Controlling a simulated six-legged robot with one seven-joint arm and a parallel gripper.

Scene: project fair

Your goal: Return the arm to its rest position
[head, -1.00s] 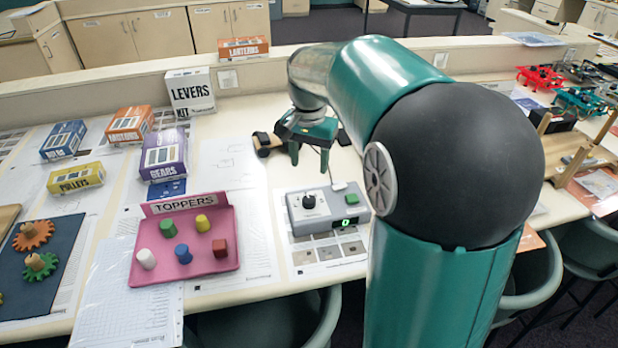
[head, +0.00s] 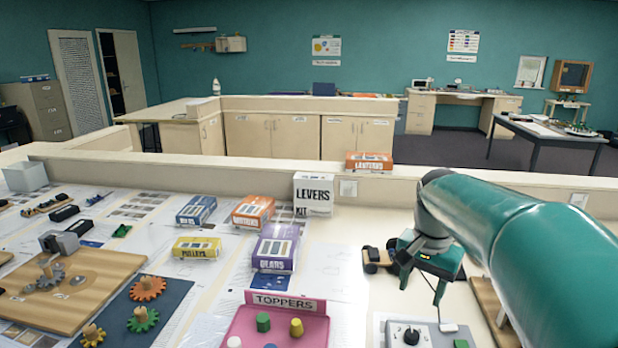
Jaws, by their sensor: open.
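My arm reaches in from the right edge of the head view, a thick green tube bending down at a silver wrist. A grey box with a black knob (head: 411,336) lies on the bench just in front of and below my gripper, cut off by the lower edge. The rest of my arm is out of view.
A pink TOPPERS tray (head: 252,322) with coloured pegs stands at the front. A white LEVERS box (head: 314,195) and a purple GEARS box (head: 274,252) stand left of my gripper. A dark wheeled object (head: 372,262) lies close beside it. A raised ledge (head: 230,178) runs behind.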

